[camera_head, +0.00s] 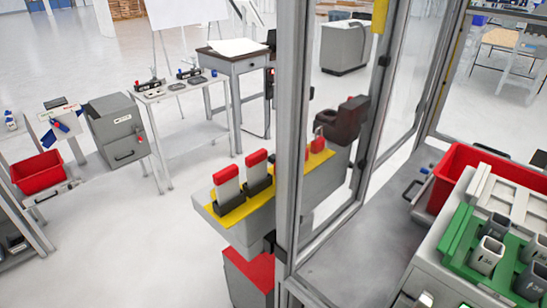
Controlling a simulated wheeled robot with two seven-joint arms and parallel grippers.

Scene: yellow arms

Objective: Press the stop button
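No stop button can be told for certain in the head view. A smaller red part (319,145) shows through the glass at the ledge's far end. Neither of my grippers is in view.
A grey metal post (290,120) and glazed panels cross the middle. At right, a red bin (452,172) stands behind a green fixture (452,240) with grey cups. At left are a red bin (38,172), a grey box (115,128) and tables.

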